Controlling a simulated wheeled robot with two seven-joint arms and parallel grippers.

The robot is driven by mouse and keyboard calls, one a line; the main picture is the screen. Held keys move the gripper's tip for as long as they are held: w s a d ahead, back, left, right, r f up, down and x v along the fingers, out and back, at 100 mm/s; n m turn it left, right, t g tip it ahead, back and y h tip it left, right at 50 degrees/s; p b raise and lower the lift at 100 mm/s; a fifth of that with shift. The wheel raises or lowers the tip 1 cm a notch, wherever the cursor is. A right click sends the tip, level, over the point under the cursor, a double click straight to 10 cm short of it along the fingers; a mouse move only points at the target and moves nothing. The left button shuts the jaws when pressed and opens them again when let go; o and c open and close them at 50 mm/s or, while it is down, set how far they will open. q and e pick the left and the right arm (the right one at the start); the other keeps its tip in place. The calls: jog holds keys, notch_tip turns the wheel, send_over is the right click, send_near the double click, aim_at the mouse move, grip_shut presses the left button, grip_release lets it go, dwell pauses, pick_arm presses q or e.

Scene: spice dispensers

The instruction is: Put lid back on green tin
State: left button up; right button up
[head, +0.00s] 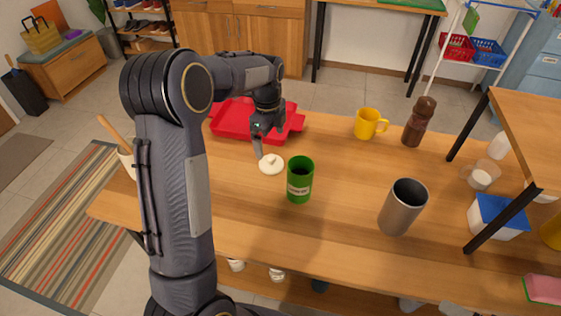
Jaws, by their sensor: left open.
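The green tin (300,180) stands upright on the wooden table with its top uncovered and a pale label on its side. A round cream lid (272,164) with a small knob lies on the table just left of and behind the tin. My left gripper (259,150) is open and points down above the lid's left side. One finger shows close to the lid. The other finger is mostly hidden, and I cannot tell whether the gripper touches the lid. My right gripper is out of view.
A red tray (235,118) lies behind my left gripper. A yellow mug (367,124) and a brown pepper mill (419,122) stand at the back. A grey metal cup (402,207) stands right of the tin. A raised wooden shelf (530,120) bounds the right side.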

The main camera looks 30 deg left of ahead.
aim_at(272, 157)
pick_arm(q)
jog(key=shift+w+f+m, duration=0.4)
jog(key=shift+w, duration=0.15)
jog(key=shift+d+f, duration=0.1)
jog(key=shift+f, duration=1.2)
jog(key=shift+s, duration=0.1)
jog(key=f, duration=0.5)
jog(key=shift+s+d+f, duration=0.1)
jog(key=shift+s, duration=0.15)
jog(key=shift+c, duration=0.4)
jog(key=c, duration=1)
